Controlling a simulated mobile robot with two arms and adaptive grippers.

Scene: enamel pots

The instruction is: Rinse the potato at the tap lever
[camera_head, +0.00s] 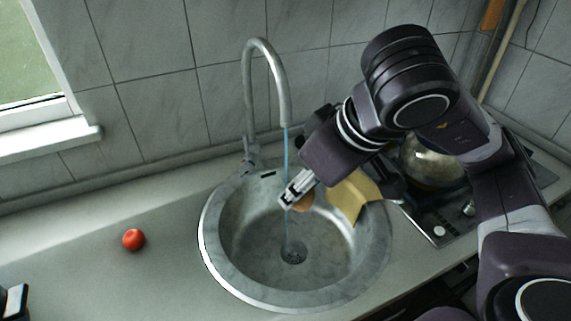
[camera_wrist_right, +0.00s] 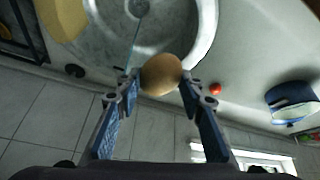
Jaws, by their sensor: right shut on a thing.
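My right gripper (camera_head: 293,194) is shut on a brown potato (camera_head: 304,203) and holds it over the round grey sink (camera_head: 210,245). In the right wrist view the potato (camera_wrist_right: 161,74) sits between the two fingertips (camera_wrist_right: 158,84). The curved tap (camera_head: 249,85) has its lever (camera_head: 249,160) low at its base. A thin blue water stream (camera_head: 287,150) falls from the spout to the drain. It passes close beside the potato; I cannot tell if it touches.
A red tomato (camera_head: 133,240) lies on the counter left of the sink. A yellow angular thing (camera_head: 352,197) is at the sink's right rim. A glassy round pot (camera_head: 432,165) stands on the hob behind my right arm. A blue-white pot (camera_wrist_right: 292,103) shows in the right wrist view.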

